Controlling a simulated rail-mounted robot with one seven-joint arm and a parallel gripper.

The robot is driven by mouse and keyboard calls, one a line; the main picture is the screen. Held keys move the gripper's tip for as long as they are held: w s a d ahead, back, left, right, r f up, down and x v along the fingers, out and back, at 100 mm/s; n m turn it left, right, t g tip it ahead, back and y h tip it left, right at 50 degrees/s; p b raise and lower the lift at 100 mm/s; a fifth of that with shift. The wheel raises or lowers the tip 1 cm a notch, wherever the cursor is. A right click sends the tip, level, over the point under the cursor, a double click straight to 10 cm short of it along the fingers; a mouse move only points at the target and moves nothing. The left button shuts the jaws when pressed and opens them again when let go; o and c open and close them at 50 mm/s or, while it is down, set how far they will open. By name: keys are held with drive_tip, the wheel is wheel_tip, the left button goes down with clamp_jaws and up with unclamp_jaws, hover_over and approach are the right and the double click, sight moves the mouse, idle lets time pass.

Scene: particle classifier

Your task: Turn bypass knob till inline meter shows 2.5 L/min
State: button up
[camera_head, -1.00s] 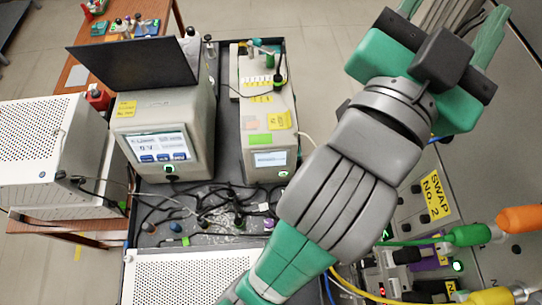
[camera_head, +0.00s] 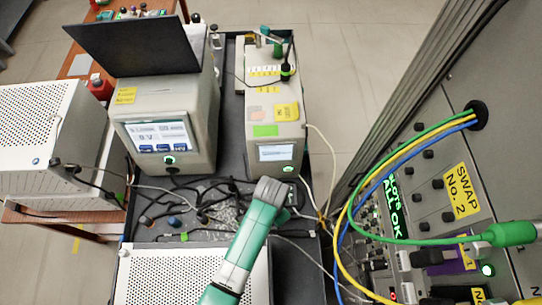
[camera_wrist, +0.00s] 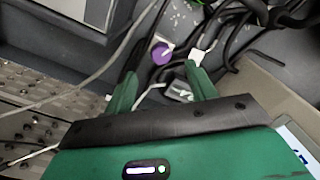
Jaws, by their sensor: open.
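A purple knob (camera_wrist: 161,53) with a pale marking on top sits on the dark cart surface in the wrist view. I take it for the bypass knob. My gripper (camera_wrist: 160,70) is open and empty, its two green fingers apart, with the knob showing just beyond and between the fingertips. I cannot see contact. In the head view my arm covers this spot, and I cannot make out the gripper or knob there. A small pale part (camera_wrist: 180,92) shows between the fingers; I cannot tell if it is the inline meter. No flow reading is legible.
Dark cables (camera_head: 190,195) and tubes lie across the cart. A beige instrument with a small screen (camera_head: 277,152) and a larger one with a touchscreen (camera_head: 158,137) stand behind. A perforated white box (camera_head: 180,275) is in front. A rack with coloured cables (camera_head: 415,150) is at right.

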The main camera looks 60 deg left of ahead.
wheel_tip(320, 180, down, 8)
drive_tip(key=shift+w+r+b, duration=0.15)
drive_tip(key=shift+r+b, duration=0.05)
drive_tip(key=shift+b, duration=0.35)
drive_tip(key=c, duration=1)
drive_tip(key=shift+r+n, duration=0.1)
drive_tip(key=shift+n, duration=0.2)
drive_tip(key=shift+n+p, duration=0.4)
drive_tip(key=shift+n, duration=0.5)
drive_tip(key=o, duration=1)
wheel_tip(320, 180, up, 8)
drive_tip(key=shift+f+p, duration=0.15)
drive_tip(key=shift+p, duration=0.4)
